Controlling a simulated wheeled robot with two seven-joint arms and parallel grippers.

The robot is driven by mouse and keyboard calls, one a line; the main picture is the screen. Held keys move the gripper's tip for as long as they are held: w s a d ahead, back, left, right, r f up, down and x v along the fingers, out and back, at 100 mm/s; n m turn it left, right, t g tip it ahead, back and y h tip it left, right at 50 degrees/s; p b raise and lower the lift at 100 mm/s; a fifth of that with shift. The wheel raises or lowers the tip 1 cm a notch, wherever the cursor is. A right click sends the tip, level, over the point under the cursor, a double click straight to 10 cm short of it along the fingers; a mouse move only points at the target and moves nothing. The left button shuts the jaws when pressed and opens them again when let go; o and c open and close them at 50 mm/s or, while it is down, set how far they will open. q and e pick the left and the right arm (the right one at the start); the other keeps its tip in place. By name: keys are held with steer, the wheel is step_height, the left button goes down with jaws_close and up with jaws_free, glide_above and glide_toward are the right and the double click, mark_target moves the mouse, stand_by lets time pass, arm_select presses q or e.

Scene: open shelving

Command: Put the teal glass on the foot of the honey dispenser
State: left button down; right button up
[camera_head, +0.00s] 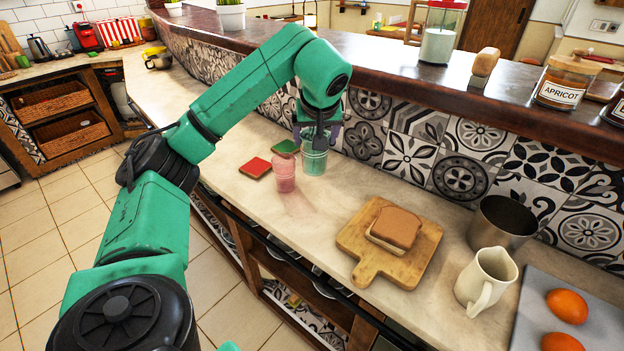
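The teal glass (314,163) stands upright on the pale counter near the tiled wall. My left gripper (318,141) points down over it, with its dark fingers at the rim. I cannot tell whether they grip the glass or are only around it. My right gripper is not in view. I cannot identify the honey dispenser with certainty. A clear container with a red top and a pale lower part (439,38) stands on the dark raised ledge, cut off by the top edge.
A pink glass (285,172) stands close left of the teal glass, by red (255,167) and green (286,147) coasters. A board (374,262) with bread, a cream jug (486,281), a metal cup (501,224) and a grey tray (530,323) stand right. The raised ledge (400,78) runs behind.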

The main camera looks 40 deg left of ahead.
mark_target(315, 174)
arm_select(q)
step_height(315, 174, down, 11)
steer(key=shift+s+f, duration=0.15)
steer(key=shift+f, duration=0.05)
steer(key=shift+s+f, duration=0.1)
jaws_free()
